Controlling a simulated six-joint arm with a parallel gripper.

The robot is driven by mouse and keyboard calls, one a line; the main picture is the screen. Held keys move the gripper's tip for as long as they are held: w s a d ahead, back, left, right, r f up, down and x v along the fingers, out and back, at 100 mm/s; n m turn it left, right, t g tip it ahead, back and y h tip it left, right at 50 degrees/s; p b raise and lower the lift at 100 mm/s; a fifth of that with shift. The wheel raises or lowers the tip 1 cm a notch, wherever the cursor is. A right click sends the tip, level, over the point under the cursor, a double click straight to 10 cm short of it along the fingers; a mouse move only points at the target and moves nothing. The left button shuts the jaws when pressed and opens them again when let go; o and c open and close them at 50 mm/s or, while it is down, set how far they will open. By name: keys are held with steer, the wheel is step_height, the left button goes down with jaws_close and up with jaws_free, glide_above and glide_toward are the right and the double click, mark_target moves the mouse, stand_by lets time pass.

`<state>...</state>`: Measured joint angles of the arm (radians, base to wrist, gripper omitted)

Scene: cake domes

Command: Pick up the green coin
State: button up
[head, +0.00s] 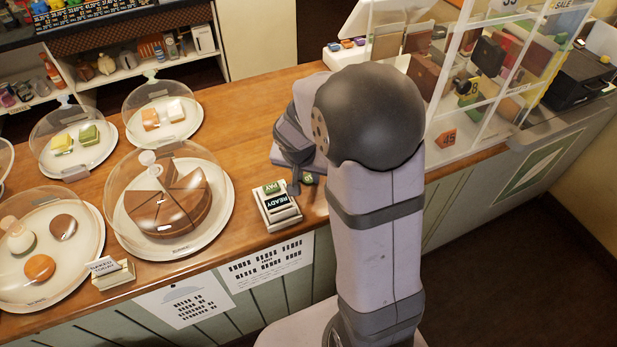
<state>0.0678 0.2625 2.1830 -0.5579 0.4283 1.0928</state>
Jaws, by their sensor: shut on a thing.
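The green coin (307,178) shows as a small green piece at the tip of my gripper (304,180), partly hidden by the fingers. My gripper points down close to the wooden counter, just right of the small sign stand, and is shut on the green coin. I cannot tell whether the coin touches the counter.
A sign stand marked READY (278,204) with a green PAY tag is close on the left. A domed chocolate cake (168,212) and several other cake domes fill the counter's left. A glass display case (462,125) is at right. The counter's front edge is near.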

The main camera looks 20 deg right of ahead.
mark_target(308, 181)
steer(key=shift+r, duration=0.1)
step_height(308, 181, up, 10)
steer(key=w+d+r+m+g+p, duration=0.1)
steer(key=w+d+m+g+p, duration=0.1)
steer(key=d+m+p, duration=0.2)
steer(key=w+d+r+m+g+h+p, duration=0.1)
steer(key=w+d+m+g+p, duration=0.1)
steer(key=d+m+p, duration=0.3)
steer(key=shift+w+d+m+h, duration=0.3)
steer(key=shift+w+d+m, duration=0.25)
steer(key=shift+d+m, duration=1.65)
steer(key=shift+d+f+n, duration=0.15)
steer(key=shift+d+n, duration=0.3)
steer(key=shift+n, duration=0.05)
